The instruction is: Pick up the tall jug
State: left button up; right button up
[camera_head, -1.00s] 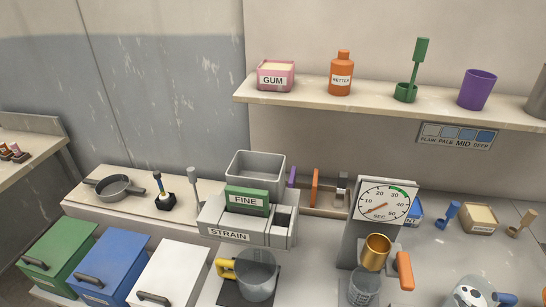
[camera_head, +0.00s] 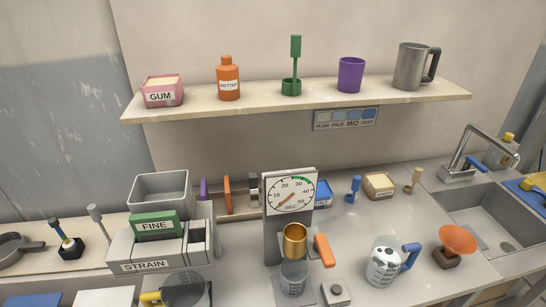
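A tall grey metal jug (camera_head: 410,68) stands upright at the right end of the wall shelf (camera_head: 300,101). Its dark handle is on its right side. A purple cup (camera_head: 350,75) stands to its left on the same shelf, with a gap between them. Neither of my grippers shows in the head view.
The shelf also holds a pink GUM box (camera_head: 162,97), an orange bottle (camera_head: 228,78) and a green tool in a holder (camera_head: 291,86). Below stand a dial stand (camera_head: 291,202), a blue-handled jug (camera_head: 384,262), an orange funnel (camera_head: 457,241) and a sink (camera_head: 495,220) with tap.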

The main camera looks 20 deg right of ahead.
aim_at(388, 257)
jog(key=z, duration=1.75)
